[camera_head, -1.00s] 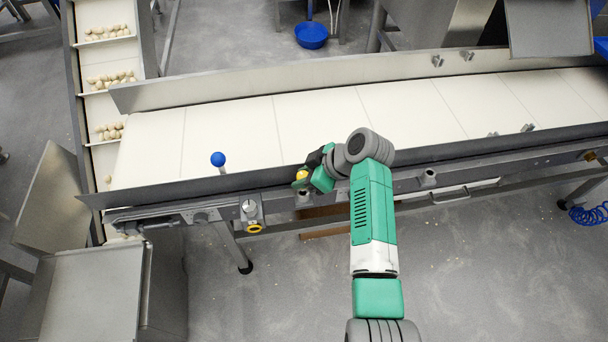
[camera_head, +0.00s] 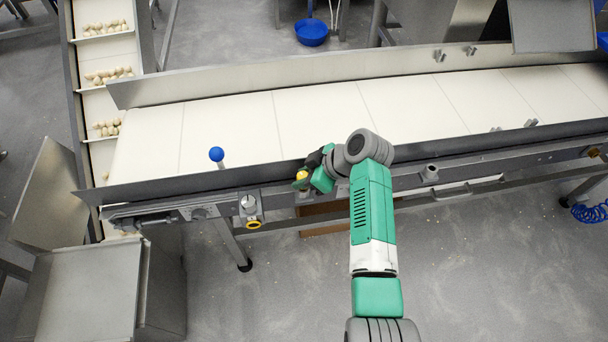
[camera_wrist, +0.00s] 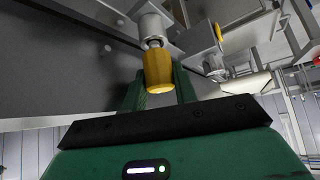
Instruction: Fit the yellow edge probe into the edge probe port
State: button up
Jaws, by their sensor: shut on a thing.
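The yellow edge probe (camera_wrist: 158,72) is between the two green fingers of my gripper (camera_wrist: 160,92) in the wrist view. Its narrow metal end points at a grey cylindrical socket (camera_wrist: 151,24), which seems to be the edge probe port. The end is at or very close to the socket mouth; I cannot tell whether it has entered. In the head view the yellow probe (camera_head: 302,175) shows small beside my gripper (camera_head: 300,182), at the conveyor's near side rail. My wrist hides part of that area.
A bracket with a yellow ring (camera_head: 254,224) sits left along the rail. A blue-knobbed lever (camera_head: 217,155) rises at the belt edge. Another grey cylindrical fitting (camera_head: 430,172) is on the rail to the right. The white belt (camera_head: 400,110) is bare; the floor in front is open.

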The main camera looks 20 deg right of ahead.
jog(key=shift+o, duration=0.2)
jog(key=shift+s+f+b, duration=0.1)
jog(key=shift+f+b, duration=0.3)
jog(key=shift+f, duration=0.4)
jog(key=o, duration=1.1)
jog(key=shift+c, duration=0.2)
jog(key=shift+s+a, duration=0.1)
jog(key=shift+r, duration=0.1)
jog(key=shift+o, duration=0.7)
jog(key=shift+r, duration=0.2)
